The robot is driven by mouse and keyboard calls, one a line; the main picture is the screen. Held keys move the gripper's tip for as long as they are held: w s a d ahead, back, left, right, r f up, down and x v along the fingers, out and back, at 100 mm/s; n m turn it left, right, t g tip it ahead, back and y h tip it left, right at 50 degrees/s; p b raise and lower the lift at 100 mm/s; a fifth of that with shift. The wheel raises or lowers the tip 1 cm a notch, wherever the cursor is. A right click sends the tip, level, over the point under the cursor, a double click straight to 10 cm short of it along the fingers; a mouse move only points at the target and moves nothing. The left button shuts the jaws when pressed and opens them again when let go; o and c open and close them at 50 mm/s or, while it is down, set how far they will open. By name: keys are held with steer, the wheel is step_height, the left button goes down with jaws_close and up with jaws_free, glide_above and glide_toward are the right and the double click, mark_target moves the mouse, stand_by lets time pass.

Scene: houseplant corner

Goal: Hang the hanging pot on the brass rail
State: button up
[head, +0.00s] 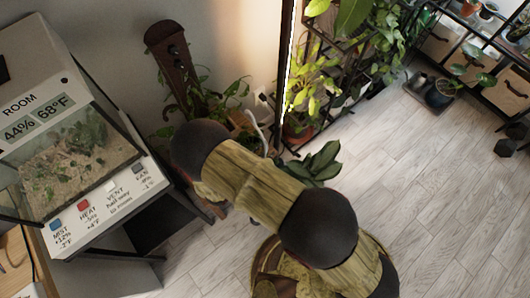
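I cannot make out a hanging pot or a brass rail for certain in the head view. Leafy plants in pots stand on and around a dark rack at the top centre, and one terracotta pot (298,132) shows at its foot. None of them can be told as the hanging pot. My arm, with olive links and dark round joints, crosses the lower middle of the view and hides part of the floor and plants behind it. My gripper does not show, so I cannot see whether it holds anything.
A terrarium cabinet (72,165) with buttons stands at the left. A dark wooden stand (172,55) with a plant is by the wall. A bright light strip (292,60) rises at the top centre. A shelf unit (475,65) stands upper right. The right floor (430,190) is clear.

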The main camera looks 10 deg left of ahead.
steer(key=p+v, duration=0.4)
steer(key=v, duration=0.8)
steer(key=shift+r, duration=0.1)
